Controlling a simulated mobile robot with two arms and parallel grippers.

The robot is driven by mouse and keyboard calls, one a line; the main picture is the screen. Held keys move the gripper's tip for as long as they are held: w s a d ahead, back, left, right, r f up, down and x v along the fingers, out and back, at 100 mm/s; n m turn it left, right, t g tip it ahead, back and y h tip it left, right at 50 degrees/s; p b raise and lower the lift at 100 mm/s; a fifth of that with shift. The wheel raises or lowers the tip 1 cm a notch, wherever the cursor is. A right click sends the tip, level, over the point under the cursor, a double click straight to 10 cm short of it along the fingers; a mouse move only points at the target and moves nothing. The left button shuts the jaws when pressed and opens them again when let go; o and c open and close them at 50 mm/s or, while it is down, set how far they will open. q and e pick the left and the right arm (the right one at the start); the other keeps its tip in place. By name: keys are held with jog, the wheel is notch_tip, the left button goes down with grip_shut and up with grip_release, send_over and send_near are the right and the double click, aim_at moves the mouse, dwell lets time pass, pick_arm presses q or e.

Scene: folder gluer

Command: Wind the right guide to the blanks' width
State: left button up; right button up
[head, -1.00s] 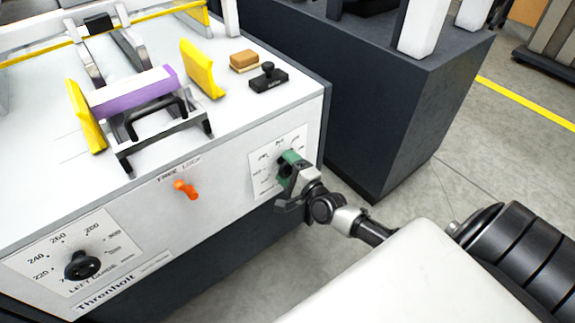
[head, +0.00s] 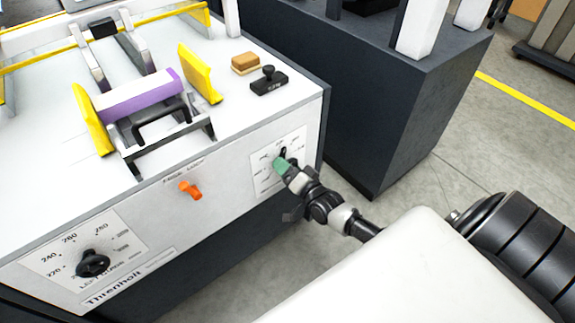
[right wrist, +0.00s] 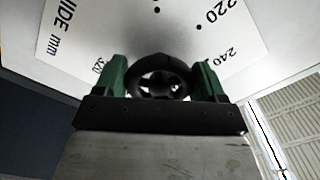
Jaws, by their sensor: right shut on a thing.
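The black right guide knob (right wrist: 160,78) sits on its white dial plate (head: 265,181) on the machine's front panel. My right gripper (head: 281,163) has its green fingers on either side of the knob and is shut on it. The right wrist view shows the fingers at the knob's left and right, with dial numbers around it. The right yellow guide (head: 201,73) stands on the white top, clear of the purple and white blanks (head: 140,96) to its left. The left yellow guide (head: 92,119) stands close against the blanks' other side. My left gripper is out of view.
An orange lock lever (head: 190,190) and the black left guide knob (head: 93,263) stick out from the front panel. A sponge (head: 245,63) and a black stamp (head: 269,80) lie right of the right guide. Open floor lies at right.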

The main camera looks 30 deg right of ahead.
jog(key=n+p, duration=0.1)
jog(key=n, duration=0.4)
jog(key=shift+f+n, duration=0.1)
jog(key=shift+n, duration=0.2)
jog(key=shift+n+p, duration=0.35)
jog(key=shift+n, duration=0.05)
jog(key=n+p, duration=0.1)
jog(key=n, duration=0.4)
jog(key=shift+d, duration=0.1)
jog(key=n, duration=0.5)
jog(key=shift+f, duration=0.1)
jog(key=n, duration=0.4)
jog(key=shift+d, duration=0.15)
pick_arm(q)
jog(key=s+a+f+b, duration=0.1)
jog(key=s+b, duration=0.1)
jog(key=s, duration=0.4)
pick_arm(e)
jog(key=n, duration=0.8)
jog(key=shift+b, duration=0.3)
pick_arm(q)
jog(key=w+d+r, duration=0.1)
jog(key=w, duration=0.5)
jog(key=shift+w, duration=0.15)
pick_arm(e)
jog(key=shift+r+n, duration=0.2)
jog(key=shift+n, duration=0.7)
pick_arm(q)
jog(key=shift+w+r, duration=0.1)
